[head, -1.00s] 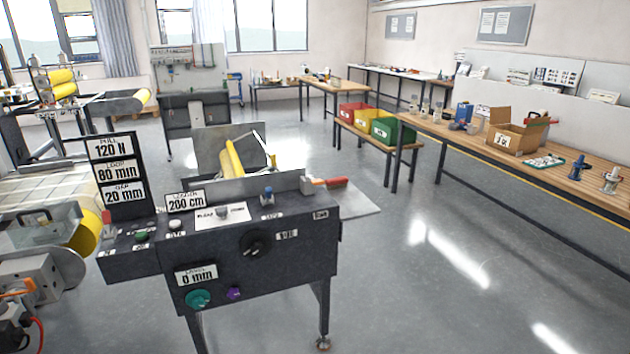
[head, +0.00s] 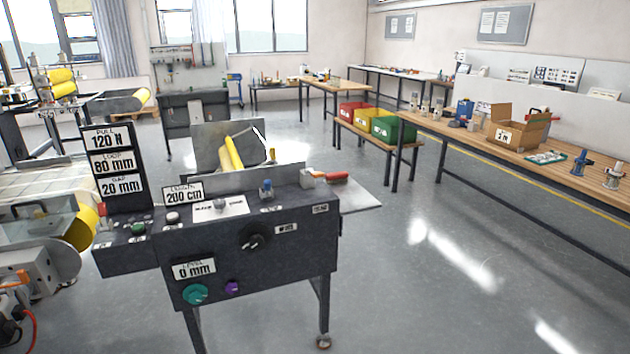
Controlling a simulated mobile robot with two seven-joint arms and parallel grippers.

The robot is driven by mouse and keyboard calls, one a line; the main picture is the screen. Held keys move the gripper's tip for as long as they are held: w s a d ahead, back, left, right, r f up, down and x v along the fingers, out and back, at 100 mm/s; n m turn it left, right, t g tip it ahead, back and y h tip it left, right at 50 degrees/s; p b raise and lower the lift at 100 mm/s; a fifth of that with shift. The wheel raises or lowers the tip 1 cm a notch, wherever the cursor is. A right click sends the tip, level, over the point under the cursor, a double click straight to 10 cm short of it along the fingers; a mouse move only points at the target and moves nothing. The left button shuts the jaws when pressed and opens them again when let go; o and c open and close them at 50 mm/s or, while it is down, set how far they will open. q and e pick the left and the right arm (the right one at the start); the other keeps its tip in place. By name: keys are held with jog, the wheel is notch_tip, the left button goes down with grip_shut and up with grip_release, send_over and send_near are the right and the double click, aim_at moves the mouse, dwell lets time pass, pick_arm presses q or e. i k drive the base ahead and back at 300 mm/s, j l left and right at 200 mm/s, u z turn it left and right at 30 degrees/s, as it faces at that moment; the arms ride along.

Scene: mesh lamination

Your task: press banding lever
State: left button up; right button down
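A dark control console (head: 285,255) stands left of the middle. A lever with a red handle (head: 335,177) sticks out to the right from a small grey block (head: 306,177) at the console's top right corner. The label near that corner (head: 320,209) is too small to read surely, so I cannot confirm that this is the banding lever. Nothing touches the red handle. Neither of my grippers is in view.
The console carries a black knob (head: 254,236), a teal knob (head: 195,294) and a blue-topped switch (head: 266,188). A yellow-rolled machine (head: 75,235) stands at the left. A long wooden bench (head: 460,140) runs along the right. The floor between (head: 400,280) is clear.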

aim_at(315, 175)
jog(key=i+j, duration=0.15)
jog(key=i, duration=0.35)
jog(key=i+j, duration=0.15)
jog(key=i, duration=0.4)
jog(key=i+j, duration=0.1)
jog(key=i, duration=0.4)
jog(key=i+j+z, duration=0.1)
jog(key=i, duration=0.45)
